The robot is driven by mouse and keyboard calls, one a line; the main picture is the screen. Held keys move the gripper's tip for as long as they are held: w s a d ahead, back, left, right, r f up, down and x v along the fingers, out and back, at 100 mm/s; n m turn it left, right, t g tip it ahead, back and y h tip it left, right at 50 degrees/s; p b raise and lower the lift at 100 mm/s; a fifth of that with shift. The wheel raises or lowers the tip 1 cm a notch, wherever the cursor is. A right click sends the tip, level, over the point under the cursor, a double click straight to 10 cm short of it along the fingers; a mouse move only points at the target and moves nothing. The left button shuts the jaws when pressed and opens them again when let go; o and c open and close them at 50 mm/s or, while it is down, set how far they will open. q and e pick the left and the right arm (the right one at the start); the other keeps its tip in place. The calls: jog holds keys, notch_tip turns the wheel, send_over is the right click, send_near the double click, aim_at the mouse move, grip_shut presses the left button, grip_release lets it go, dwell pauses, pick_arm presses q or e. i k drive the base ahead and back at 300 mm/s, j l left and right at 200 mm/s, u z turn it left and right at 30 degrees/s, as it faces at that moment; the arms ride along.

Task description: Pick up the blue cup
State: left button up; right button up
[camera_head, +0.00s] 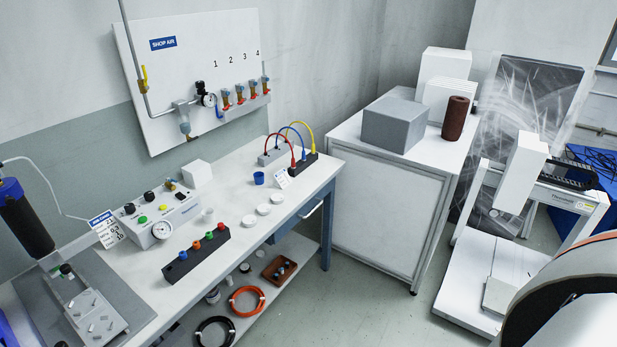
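The blue cup (259,178) is small and stands on the white workbench (225,180), towards its far right end. It sits just left of a small white card and in front of a grey block with cables. No gripper shows in the head view, and nothing touches the cup. A large dark and white curved part at the lower right looks like part of my own body.
White discs (264,209) lie in front of the cup. A black block with coloured knobs (197,254) and a control box (155,215) stand nearer. A cabinet (385,195) stands right of the bench. Coloured cables (302,132) arch behind the cup.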

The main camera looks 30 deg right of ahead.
aim_at(259, 178)
jog(key=z, duration=0.6)
jog(key=i+l, duration=0.25)
jog(key=i, duration=0.25)
jog(key=i+l+z, duration=0.1)
jog(key=i+l, duration=0.2)
jog(key=i, duration=0.15)
